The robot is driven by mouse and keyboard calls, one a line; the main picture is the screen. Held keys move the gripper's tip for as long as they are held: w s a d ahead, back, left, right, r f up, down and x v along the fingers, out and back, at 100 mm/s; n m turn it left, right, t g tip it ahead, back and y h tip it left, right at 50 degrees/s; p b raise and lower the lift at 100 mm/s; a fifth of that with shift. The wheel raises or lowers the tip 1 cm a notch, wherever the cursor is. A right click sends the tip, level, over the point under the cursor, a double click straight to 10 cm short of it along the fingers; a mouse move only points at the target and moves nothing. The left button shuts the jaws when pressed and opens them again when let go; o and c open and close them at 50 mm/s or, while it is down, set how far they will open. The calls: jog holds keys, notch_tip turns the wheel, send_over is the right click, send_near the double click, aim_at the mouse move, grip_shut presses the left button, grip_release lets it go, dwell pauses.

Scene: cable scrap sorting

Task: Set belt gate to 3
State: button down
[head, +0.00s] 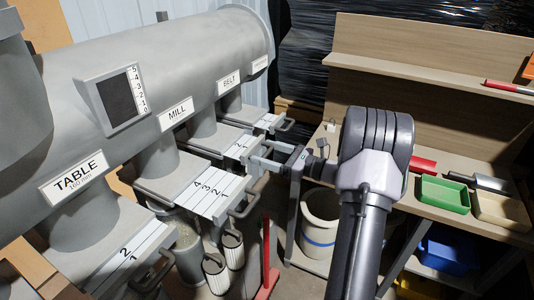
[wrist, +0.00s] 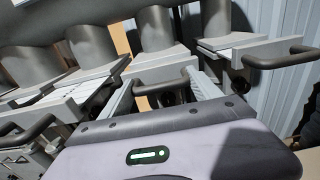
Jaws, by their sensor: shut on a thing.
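The belt gate (head: 237,146) is a grey slide plate under the pipe marked BELT (head: 229,80). A white scale strip with a 1 shows on it; its other marks are too small or hidden to read. My gripper (head: 277,161) reaches in from the right at the gate's front end. In the wrist view my gripper (wrist: 163,91) has a finger on each side of the gate's grey handle (wrist: 160,87) and is shut on it. The front plate (wrist: 155,68) of the gate lies just behind the handle. The exact setting cannot be read.
The mill gate (head: 210,188), marked 4 to 1, sticks out close in front, and another gate (head: 267,121) lies behind. The table gate (head: 125,252) is at the lower left. A workbench with a green tray (head: 444,195) stands right. A white bucket (head: 320,222) sits below my arm.

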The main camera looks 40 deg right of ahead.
jog(key=v, duration=0.3)
jog(key=shift+s+d, duration=0.1)
jog(key=shift+s, duration=0.05)
jog(key=shift+c, duration=0.7)
grip_release()
jog(key=p+v, duration=0.4)
jog(key=v, duration=1.3)
jog(key=shift+s, duration=0.1)
